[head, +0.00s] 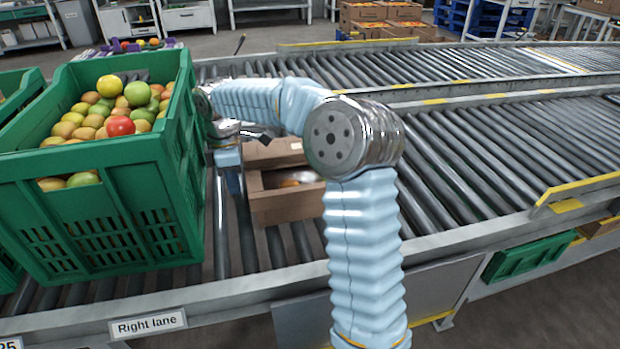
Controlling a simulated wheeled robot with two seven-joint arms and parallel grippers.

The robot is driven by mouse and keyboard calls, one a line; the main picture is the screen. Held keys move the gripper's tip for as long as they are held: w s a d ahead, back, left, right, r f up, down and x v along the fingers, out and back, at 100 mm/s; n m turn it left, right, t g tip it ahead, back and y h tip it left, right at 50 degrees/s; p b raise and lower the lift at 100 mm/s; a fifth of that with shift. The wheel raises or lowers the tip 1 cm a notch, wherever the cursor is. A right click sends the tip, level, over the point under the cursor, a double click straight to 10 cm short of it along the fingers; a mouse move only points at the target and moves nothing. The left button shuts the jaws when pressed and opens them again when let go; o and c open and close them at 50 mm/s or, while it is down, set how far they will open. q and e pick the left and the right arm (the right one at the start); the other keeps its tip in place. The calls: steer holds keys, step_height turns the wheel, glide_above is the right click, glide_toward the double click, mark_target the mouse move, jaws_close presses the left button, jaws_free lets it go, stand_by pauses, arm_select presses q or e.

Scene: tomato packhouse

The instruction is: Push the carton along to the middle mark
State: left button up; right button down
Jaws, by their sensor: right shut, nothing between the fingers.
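The carton (285,206) is an open brown cardboard box on the roller lane, just right of a green crate. Something pale and orange shows inside it, but my right arm hides part of the carton. My right gripper (234,184) points down at the carton's left side, in the narrow gap between carton and crate. It is shut and holds nothing. I cannot tell whether it touches the carton. Yellow marks show on the rails, one on the near rail (566,206) at right; which is the middle mark I cannot tell. My left gripper is not in view.
The green crate (130,165), full of tomatoes, stands close left of my right gripper. The rollers (480,150) right of the carton are clear. A label (148,325) reading "Right lane" is on the near rail. A second roller lane (400,68) runs behind.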

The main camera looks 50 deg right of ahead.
mark_target(281, 164)
steer(key=shift+s+d, duration=0.5)
steer(key=shift+d, duration=0.35)
steer(key=shift+s+d, duration=0.5)
steer(key=shift+d, duration=0.3)
steer(key=shift+s+d, duration=0.5)
steer(key=shift+d, duration=0.35)
steer(key=shift+s+d, duration=0.5)
steer(key=shift+d, duration=0.3)
steer(key=shift+s+d, duration=0.45)
steer(key=shift+d, duration=0.3)
steer(key=shift+s+d, duration=0.5)
steer(key=shift+d, duration=0.3)
steer(key=shift+s+d+p, duration=0.25)
steer(key=shift+s+d, duration=0.3)
steer(key=shift+d, duration=0.4)
steer(key=shift+s+d+p, duration=0.2)
steer(key=shift+s+d, duration=0.4)
steer(key=shift+d, duration=0.3)
steer(key=shift+s+d+p, duration=0.25)
steer(key=shift+s+d, duration=0.3)
steer(key=shift+d, duration=0.4)
